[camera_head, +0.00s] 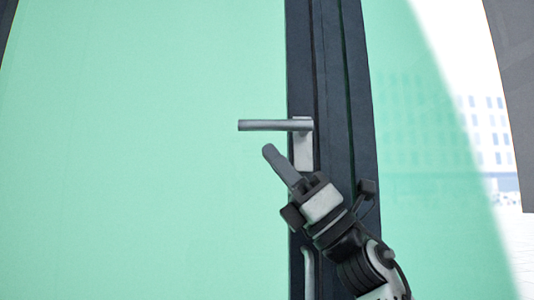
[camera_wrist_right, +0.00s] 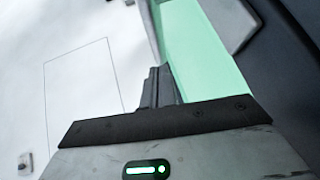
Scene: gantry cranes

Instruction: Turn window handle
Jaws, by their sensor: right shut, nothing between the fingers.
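The window handle (camera_head: 270,125) is a grey lever in the head view. It points left, level, from a light plate (camera_head: 303,152) on the dark window frame. My right gripper (camera_head: 269,151) is shut and empty. Its fingertips are just below the lever in the picture, pointing up and left; I cannot tell how far they are from it in depth. In the right wrist view the shut fingers (camera_wrist_right: 160,85) show above the gripper's body, with no handle clearly visible between them. My left gripper is in neither view.
Green-tinted glass (camera_head: 140,150) fills the left of the head view, with more glass right of the dark frame (camera_head: 335,60). A second pale handle (camera_head: 309,272) sits lower on the frame, partly beside my arm. A grey panel (camera_head: 515,80) stands at the far right.

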